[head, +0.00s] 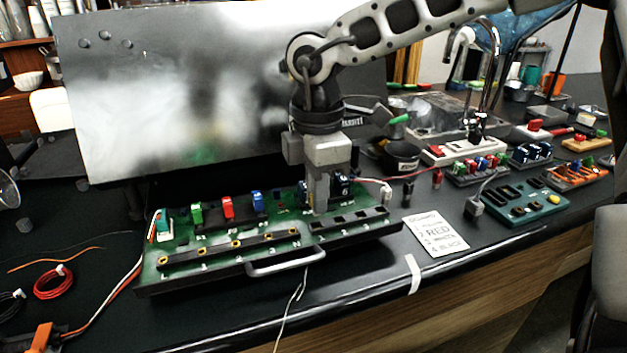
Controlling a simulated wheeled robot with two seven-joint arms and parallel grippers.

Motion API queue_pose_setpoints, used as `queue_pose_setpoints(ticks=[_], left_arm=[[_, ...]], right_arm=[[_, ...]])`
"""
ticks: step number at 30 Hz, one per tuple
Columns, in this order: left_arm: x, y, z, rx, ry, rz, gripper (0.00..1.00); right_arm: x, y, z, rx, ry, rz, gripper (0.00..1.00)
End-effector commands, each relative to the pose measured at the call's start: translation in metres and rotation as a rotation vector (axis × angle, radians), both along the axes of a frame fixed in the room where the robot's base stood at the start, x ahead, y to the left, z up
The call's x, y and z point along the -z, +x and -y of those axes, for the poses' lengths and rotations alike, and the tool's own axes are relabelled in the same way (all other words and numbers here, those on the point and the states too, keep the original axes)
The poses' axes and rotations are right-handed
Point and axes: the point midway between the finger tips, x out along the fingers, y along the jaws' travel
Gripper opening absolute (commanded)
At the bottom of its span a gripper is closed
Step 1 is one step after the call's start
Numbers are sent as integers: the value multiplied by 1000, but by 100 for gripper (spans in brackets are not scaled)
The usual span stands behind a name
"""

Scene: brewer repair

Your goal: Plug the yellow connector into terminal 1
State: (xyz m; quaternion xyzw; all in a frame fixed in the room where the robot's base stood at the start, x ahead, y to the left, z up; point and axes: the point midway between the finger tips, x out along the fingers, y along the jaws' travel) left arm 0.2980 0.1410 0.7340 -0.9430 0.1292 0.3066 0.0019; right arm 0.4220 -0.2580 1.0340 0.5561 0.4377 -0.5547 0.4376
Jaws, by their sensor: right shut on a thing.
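A green circuit board (215,272) with a front handle lies on the dark bench. A black rail (215,250) with several gold-ringed holes and small number marks runs along its front left. A second black strip (350,220) with square slots is at the front right. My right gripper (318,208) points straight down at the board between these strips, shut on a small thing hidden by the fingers. I cannot make out a yellow connector or tell which mark is terminal 1. My left gripper is not in view.
A large metal panel (170,90) stands behind the board. Green, red and blue blocks (227,207) stand along its back. A paper note (436,232) lies to the right. Red coiled wire (53,283) lies at left. Parts and small boards (520,204) crowd the right side.

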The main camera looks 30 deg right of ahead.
Motion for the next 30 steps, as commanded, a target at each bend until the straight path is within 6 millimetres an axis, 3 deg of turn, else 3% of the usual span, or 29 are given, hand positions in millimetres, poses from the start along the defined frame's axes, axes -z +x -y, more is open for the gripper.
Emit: queue_pose_setpoints(ticks=[6,30], left_arm=[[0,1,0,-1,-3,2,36],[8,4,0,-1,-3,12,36]], right_arm=[[18,0,0,-2,0,-1,0],[19,0,1,-1,-1,1,0]])
